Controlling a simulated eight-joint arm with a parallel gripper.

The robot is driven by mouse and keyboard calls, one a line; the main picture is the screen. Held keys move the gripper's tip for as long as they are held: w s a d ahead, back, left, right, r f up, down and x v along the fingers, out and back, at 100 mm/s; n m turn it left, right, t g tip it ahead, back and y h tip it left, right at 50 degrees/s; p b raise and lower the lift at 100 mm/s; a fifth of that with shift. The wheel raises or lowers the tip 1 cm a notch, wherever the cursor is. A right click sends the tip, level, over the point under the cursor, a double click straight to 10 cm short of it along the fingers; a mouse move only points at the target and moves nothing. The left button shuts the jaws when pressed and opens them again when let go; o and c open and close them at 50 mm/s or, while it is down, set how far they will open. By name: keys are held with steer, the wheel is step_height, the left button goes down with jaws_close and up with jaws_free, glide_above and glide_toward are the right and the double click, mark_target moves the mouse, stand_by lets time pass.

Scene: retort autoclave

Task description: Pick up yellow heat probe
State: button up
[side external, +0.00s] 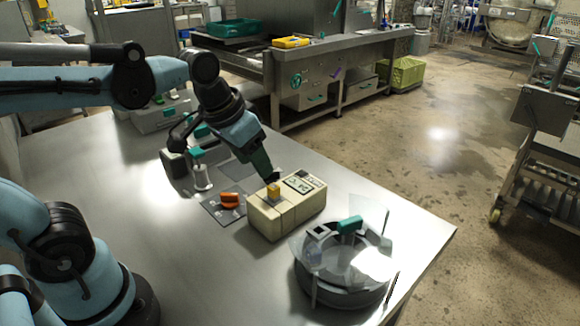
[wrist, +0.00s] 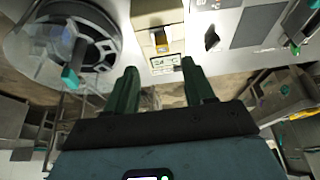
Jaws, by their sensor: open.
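The yellow heat probe (side external: 273,189) is a small yellow block standing on top of a cream box (side external: 284,217) on the metal table. In the wrist view the probe (wrist: 161,41) shows beyond the fingertips, roughly centred between them, on the cream box (wrist: 146,18). My gripper (side external: 270,176) points down just above the probe in the side view. In the wrist view my gripper (wrist: 160,78) has its two green fingers spread apart with nothing between them. Whether a finger touches the probe cannot be told.
A round dark vessel with a clear cover (side external: 345,285) stands right of the box, near the table edge. The front table (side external: 205,275) is clear.

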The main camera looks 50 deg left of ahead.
steer(key=w+r+g, duration=0.2)
steer(key=w+g, duration=0.1)
steer(key=w, duration=0.1)
steer(key=g, duration=0.2)
glide_above(272, 187)
steer(key=f, duration=0.4)
steer(key=w+f, duration=0.1)
steer(key=f, duration=0.1)
steer(key=shift+a+f, duration=0.1)
steer(key=shift+s+f, duration=0.25)
steer(key=shift+f, duration=1.1)
steer(key=shift+s+f, duration=0.25)
steer(key=shift+f, duration=1.05)
jaws_close()
